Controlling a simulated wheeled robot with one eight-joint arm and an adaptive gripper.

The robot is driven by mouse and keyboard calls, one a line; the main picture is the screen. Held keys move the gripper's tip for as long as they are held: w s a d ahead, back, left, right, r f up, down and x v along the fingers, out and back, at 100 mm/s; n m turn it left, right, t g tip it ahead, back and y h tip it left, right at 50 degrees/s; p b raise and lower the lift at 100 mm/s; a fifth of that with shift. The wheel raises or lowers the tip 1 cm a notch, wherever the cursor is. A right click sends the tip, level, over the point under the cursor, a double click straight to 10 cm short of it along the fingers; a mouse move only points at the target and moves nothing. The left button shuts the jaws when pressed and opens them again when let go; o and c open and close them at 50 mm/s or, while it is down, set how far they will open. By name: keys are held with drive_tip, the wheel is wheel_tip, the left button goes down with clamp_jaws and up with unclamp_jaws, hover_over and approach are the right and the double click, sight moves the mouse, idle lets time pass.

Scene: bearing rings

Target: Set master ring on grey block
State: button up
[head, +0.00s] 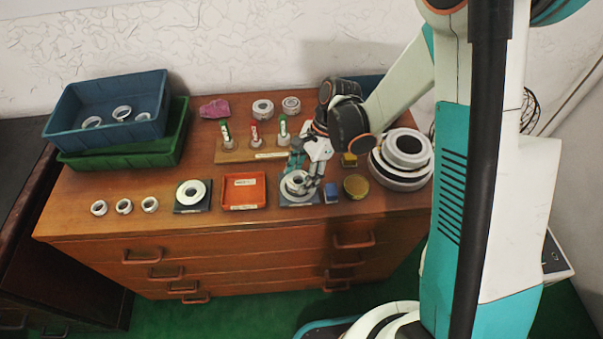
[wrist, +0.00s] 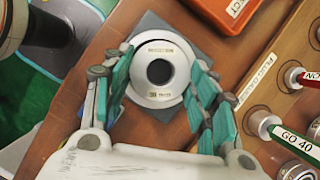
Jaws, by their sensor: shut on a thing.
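A silver-white ring with engraved marks, taken as the master ring (head: 289,186), is between my gripper's fingers; it also shows in the wrist view (wrist: 160,47). My gripper (head: 302,179) is shut on it, with teal fingers on opposite sides of its rim. The dark grey block (head: 287,202) lies directly under the ring, and its corners show around the ring in the wrist view (wrist: 148,21). The ring is flat and roughly centred over the block. I cannot tell whether it touches the block. The fingers hide part of the rim.
A red tray (head: 260,191) lies left of the block, beside another dark block with a ring (head: 183,197). A wooden rack (head: 232,155) of gauges stands behind. A blue box (head: 331,193), a brass disc (head: 356,187) and large stacked rings (head: 390,174) are right. Several small rings lie far left.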

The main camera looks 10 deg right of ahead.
drive_tip(key=shift+f+b, duration=0.4)
drive_tip(key=shift+f, duration=0.1)
drive_tip(key=shift+r, duration=0.3)
drive_tip(key=shift+r+p, duration=0.3)
drive_tip(key=shift+p, duration=0.1)
drive_tip(key=shift+r, duration=0.25)
drive_tip(key=shift+f, duration=0.2)
idle(0.8)
drive_tip(key=shift+f+b, duration=0.35)
drive_tip(key=shift+b, duration=0.2)
drive_tip(key=shift+f, duration=0.3)
drive_tip(key=o, duration=1.5)
